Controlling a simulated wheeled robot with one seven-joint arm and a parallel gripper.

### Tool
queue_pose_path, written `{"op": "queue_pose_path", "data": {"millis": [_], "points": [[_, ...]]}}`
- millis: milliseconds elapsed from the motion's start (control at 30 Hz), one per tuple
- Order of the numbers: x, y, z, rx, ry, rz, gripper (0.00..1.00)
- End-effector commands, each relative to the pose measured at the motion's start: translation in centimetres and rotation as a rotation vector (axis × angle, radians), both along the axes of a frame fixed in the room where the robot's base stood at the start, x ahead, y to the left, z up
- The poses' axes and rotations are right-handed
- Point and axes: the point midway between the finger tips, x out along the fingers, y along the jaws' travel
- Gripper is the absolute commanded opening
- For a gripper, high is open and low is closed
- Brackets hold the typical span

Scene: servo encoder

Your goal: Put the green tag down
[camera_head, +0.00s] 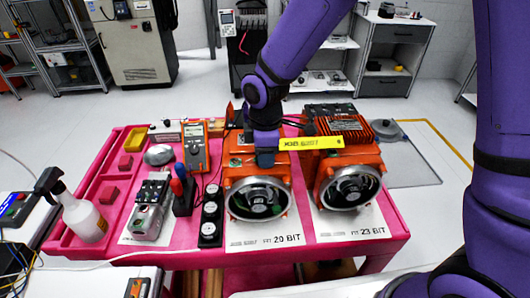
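A long yellow tag (311,143) with dark lettering juts out to the right from my gripper (266,158). No clearly green tag shows. My gripper points down over the top of the left orange servo motor (236,166), and its fingers appear shut on the tag's left end, though the grip is small and partly hidden. The tag spans the gap between the two motors and overlaps the right orange motor (345,160) in the picture. I cannot tell whether it touches that motor. White cards lettered "20 BIT" (265,236) and "23 BIT" (348,225) lie before the motors.
The pink cart top (107,165) also holds a multimeter (195,147), a grey metal fixture (150,208), screwdrivers in a black holder (183,190), a strip of round dials (210,218) and a spray bottle (80,215). Little bare surface shows around the motors.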

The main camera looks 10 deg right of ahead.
Motion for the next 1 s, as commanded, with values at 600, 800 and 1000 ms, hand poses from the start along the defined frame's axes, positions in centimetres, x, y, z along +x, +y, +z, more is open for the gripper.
{"op": "queue_pose_path", "data": {"millis": [600,800,1000], "points": [[0.1,0.0,6.5,0.002,-0.005,-0.001,0.37],[0.1,0.0,10.0,0.001,-0.003,0.000,0.37],[0.0,0.0,11.9,0.001,-0.001,0.000,0.37]]}}
